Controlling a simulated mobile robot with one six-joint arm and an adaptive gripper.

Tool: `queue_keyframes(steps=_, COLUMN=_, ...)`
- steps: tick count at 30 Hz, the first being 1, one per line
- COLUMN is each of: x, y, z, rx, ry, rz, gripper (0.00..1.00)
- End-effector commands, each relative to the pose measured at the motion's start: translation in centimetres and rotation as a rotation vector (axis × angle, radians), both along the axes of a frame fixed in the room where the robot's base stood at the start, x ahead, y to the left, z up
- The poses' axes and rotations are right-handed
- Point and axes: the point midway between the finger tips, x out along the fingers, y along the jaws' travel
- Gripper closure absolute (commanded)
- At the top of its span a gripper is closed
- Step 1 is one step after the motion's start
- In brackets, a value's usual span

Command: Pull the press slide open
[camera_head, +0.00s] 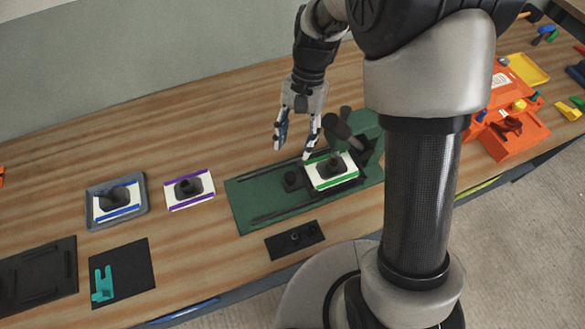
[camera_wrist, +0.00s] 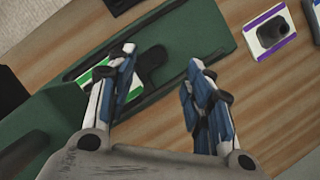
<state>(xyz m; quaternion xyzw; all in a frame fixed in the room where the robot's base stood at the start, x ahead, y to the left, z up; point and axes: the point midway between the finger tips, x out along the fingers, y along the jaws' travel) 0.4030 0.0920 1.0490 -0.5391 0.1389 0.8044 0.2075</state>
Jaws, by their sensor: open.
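The press has a green base (camera_head: 245,212) with dark rails; the base also shows in the wrist view (camera_wrist: 205,38). On it is the press slide, carrying a white plate with green stripes (camera_head: 345,180) and a dark mould. A dark knob (camera_head: 291,180) sits at the slide's left end; a dark block there shows in the wrist view (camera_wrist: 152,62). My gripper (camera_head: 293,151) is open and empty, fingers pointing down, above the back edge of the base near the knob.
A dark press head (camera_head: 340,126) stands over the slide's right end. A purple-striped plate (camera_head: 178,203) and a grey tray (camera_head: 91,222) with a blue-striped plate lie left. A black plate (camera_head: 278,246) lies in front. Bare wood lies behind the base.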

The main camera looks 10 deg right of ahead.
Motion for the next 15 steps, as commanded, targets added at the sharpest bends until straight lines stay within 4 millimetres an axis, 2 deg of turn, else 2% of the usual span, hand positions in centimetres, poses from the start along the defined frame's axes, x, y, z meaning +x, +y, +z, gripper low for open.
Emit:
queue_keyframes(steps=1, x=-0.1, y=0.0, z=-1.6, rx=-0.001, ry=0.004, rz=-0.001, gripper=0.53)
queue_keyframes(steps=6, x=-0.2, y=0.0, z=-5.4, rx=-0.001, ry=0.005, rz=0.000, gripper=0.53)
queue_keyframes(steps=15, x=-2.0, y=1.1, z=-10.1, rx=-0.001, ry=0.002, rz=-0.001, gripper=0.53)
